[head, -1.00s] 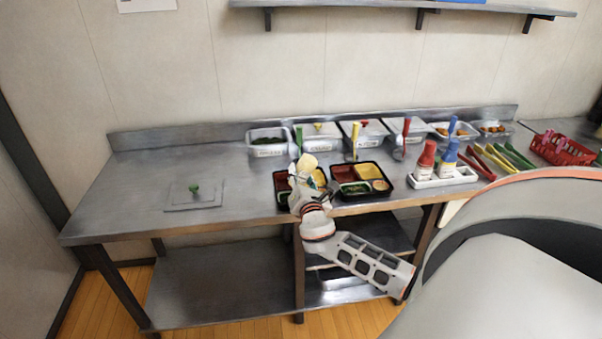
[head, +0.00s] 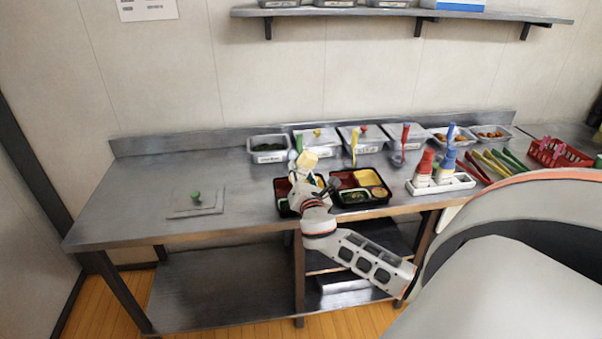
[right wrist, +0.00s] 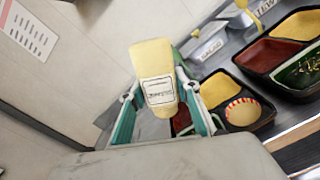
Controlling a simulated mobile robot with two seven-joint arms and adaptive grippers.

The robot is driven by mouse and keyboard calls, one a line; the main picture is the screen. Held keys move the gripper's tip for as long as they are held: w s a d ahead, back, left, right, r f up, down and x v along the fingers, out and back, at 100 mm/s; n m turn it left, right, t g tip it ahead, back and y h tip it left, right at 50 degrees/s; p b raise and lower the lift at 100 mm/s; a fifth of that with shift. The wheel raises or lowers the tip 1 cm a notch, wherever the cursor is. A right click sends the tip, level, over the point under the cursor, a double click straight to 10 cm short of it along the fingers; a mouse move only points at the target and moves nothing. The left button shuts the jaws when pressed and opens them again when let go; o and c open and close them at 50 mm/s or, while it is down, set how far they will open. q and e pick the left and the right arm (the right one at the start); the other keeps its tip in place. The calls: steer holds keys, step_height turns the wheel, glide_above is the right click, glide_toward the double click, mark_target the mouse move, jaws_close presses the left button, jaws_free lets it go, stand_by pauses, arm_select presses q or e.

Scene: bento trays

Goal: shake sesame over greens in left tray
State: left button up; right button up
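The sesame shaker (right wrist: 154,78), cream-yellow with a white label, is between the fingers of my right gripper (right wrist: 165,112), which is shut on it. In the head view the shaker (head: 307,160) is held tilted above the left tray (head: 278,182). My right gripper (head: 302,180) and arm cover much of that tray. Dark greens (head: 284,205) show at its front left; red and yellow fillings show in part. Whether any sesame lies on the greens is too small to tell. My left gripper is not in view.
The right tray (head: 389,200) stands close beside the left one. Lidded containers (head: 313,138) with coloured-handled utensils line the back. A white bottle caddy (head: 462,183) stands to the right. A small board with a green knob (head: 196,196) lies left; the counter around it is clear.

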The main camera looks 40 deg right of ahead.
mark_target(301, 158)
steer(key=shift+r, duration=3.3)
